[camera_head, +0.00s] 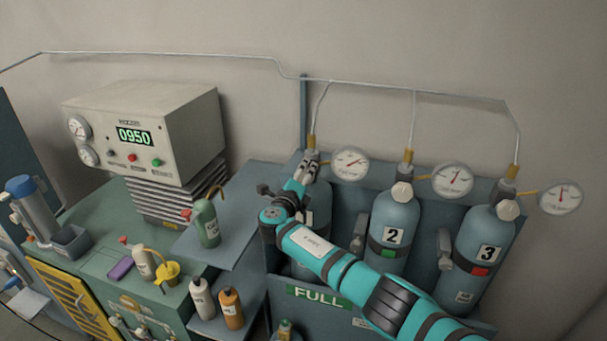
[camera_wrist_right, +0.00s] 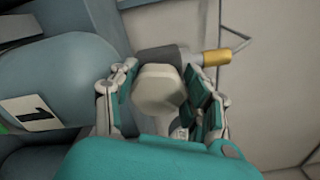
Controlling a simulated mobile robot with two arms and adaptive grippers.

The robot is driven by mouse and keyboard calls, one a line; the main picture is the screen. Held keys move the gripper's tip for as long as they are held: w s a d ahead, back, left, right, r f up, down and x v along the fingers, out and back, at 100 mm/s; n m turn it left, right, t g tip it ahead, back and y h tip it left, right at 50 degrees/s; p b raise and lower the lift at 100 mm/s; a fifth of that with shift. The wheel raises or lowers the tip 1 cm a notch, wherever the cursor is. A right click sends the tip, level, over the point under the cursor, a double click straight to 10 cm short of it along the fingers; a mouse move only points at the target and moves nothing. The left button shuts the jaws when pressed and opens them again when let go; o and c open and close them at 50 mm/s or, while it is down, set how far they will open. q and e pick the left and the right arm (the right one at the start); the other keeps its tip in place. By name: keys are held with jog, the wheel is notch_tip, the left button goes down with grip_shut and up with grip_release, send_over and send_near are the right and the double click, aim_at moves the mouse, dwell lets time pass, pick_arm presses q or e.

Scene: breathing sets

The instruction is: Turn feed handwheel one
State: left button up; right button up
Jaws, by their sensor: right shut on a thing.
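Feed handwheel one, a pale faceted knob (camera_wrist_right: 160,88), sits on the valve of cylinder 1 (camera_head: 321,200). In the wrist view it lies between the fingers of my right gripper (camera_wrist_right: 165,95), which is shut on it. In the head view my right gripper (camera_head: 310,163) reaches the top of cylinder 1 and covers most of the knob. The blue-grey cylinder (camera_wrist_right: 75,70) with its label 1 (camera_wrist_right: 35,113) also shows on the left of the wrist view. My left gripper is not in view.
Cylinder 2 (camera_head: 393,215) and cylinder 3 (camera_head: 478,240) stand to the right, with their own knobs. Gauge one (camera_head: 350,163) is close beside my gripper. A control box (camera_head: 150,130) reading 0950 and several bottles stand to the left. Thin pipes run above.

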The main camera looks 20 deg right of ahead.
jog(key=n, duration=0.5)
jog(key=shift+f, duration=0.15)
jog(key=shift+n, duration=1.7)
jog(key=shift+f+n, duration=0.15)
jog(key=shift+n, duration=0.15)
jog(key=o, duration=1.2)
jog(key=shift+s+a, duration=0.1)
jog(key=v, duration=1.1)
jog(key=shift+s+a, duration=0.25)
jog(key=shift+s, duration=0.05)
